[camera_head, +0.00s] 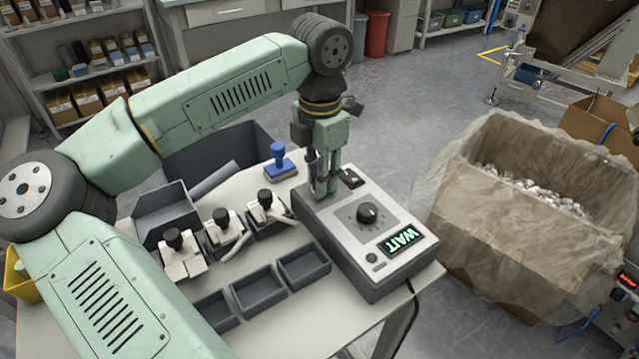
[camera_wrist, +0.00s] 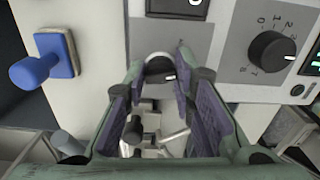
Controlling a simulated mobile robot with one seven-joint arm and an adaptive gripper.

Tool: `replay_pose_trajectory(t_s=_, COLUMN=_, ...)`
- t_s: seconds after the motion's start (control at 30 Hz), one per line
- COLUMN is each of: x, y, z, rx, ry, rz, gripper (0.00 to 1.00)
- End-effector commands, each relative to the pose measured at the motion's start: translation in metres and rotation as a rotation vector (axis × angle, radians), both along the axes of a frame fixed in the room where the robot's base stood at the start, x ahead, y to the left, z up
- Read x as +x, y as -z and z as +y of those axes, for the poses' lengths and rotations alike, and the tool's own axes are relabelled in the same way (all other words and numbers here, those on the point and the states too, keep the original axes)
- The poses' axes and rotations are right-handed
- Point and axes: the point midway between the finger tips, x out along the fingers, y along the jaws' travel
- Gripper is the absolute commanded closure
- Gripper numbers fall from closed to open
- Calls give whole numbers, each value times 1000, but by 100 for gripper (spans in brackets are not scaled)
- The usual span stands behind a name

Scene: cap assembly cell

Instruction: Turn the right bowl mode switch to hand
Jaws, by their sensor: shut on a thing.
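The grey control box (camera_head: 345,262) stands on the right end of the table. My gripper (camera_head: 325,188) points down at the box's far left corner. In the wrist view my gripper (camera_wrist: 158,84) has its two fingers on either side of a small rounded switch (camera_wrist: 158,66) on a grey plate, and is shut on it. The fingers cover most of this switch, so its setting cannot be read. A black dial knob (camera_head: 368,212) with numbers is beside it; the knob (camera_wrist: 270,52) also shows in the wrist view. The display (camera_head: 402,243) on the box reads WAIT.
A black rocker switch (camera_head: 350,178) is close to the fingers. A blue-handled stamp (camera_head: 281,160) stands left of the box. Dark trays (camera_head: 258,291) and black-knobbed fixtures (camera_head: 223,228) fill the table's left. A wrapped carton (camera_head: 500,240) stands on the floor at right.

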Motion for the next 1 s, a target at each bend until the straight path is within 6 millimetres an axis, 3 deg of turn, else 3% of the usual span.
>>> replay_pose_trajectory(t_s=1.0, x=-1, y=1, z=-2, rx=-4, ry=904, rz=2, gripper=100)
